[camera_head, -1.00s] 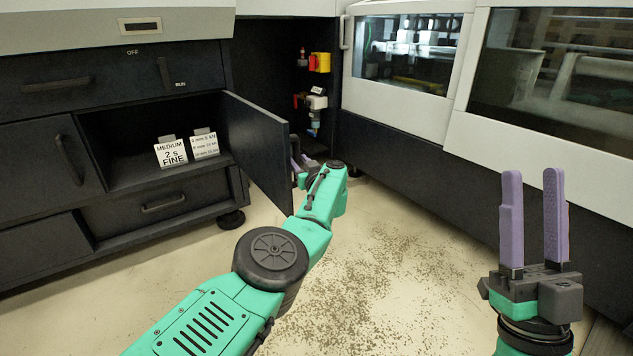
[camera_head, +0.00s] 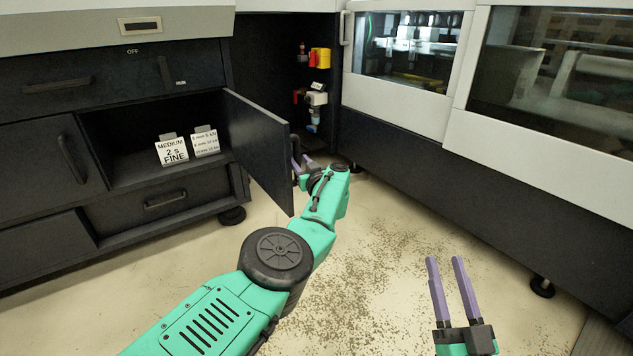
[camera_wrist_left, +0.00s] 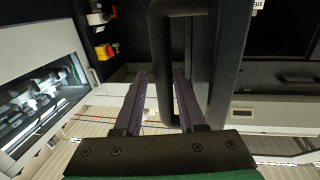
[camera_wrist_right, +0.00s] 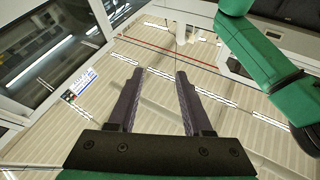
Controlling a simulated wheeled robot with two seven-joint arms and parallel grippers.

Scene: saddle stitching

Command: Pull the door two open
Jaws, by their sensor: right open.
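A dark cabinet door (camera_head: 262,150) stands swung out from the cabinet, beside an open compartment. Which door is called two cannot be read. My left gripper (camera_head: 303,166) is at the door's free edge, partly hidden behind the door and my arm. In the left wrist view a black bar handle (camera_wrist_left: 165,65) runs between its fingers (camera_wrist_left: 160,100) and covers part of the right one. Whether the fingers press on the bar is unclear. My right gripper (camera_head: 452,285) is open and empty over the floor, away from the door.
Two signs (camera_head: 172,152) stand in the open compartment (camera_head: 120,175). A grey machine with windows (camera_head: 410,50) runs along the right. Red and yellow fittings (camera_head: 319,60) are in the dark recess behind the door.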

